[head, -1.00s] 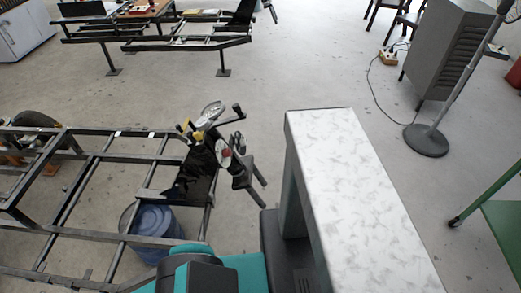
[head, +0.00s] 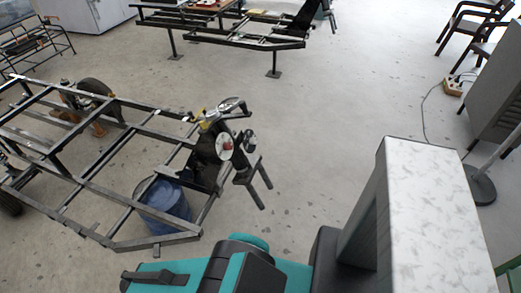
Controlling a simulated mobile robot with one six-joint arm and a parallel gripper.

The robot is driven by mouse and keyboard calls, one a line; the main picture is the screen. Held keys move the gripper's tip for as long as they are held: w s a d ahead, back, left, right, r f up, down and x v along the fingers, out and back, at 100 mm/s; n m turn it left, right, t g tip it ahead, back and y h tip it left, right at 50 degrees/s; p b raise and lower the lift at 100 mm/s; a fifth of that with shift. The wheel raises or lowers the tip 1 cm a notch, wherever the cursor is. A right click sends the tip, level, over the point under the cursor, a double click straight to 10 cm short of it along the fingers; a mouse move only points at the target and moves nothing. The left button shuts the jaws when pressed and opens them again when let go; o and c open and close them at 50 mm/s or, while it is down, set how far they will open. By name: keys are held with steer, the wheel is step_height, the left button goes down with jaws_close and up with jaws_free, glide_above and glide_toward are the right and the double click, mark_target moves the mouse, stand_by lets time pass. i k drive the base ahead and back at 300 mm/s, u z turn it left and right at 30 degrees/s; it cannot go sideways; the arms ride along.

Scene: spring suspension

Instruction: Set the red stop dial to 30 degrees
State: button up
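A small red spot on a pale round disc (head: 225,146) shows on the black post assembly at the corner of the black metal frame; it may be the red stop dial. It is too small to read any angle or scale. A darker round part (head: 249,140) sits just right of it. A metallic round part (head: 232,104) is above. My teal and black arm shows at the bottom edge, below and apart from the dial. My gripper is not in view.
The black tube frame (head: 85,205) fills the left, with a blue bucket (head: 166,205) under it. A marbled white top (head: 432,205) stands at right. Grey floor (head: 320,130) is clear between the frame and the white top. Another black frame (head: 222,35) stands behind.

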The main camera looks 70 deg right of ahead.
mark_target(227, 145)
steer(key=z, duration=0.05)
steer(key=k, duration=1.2)
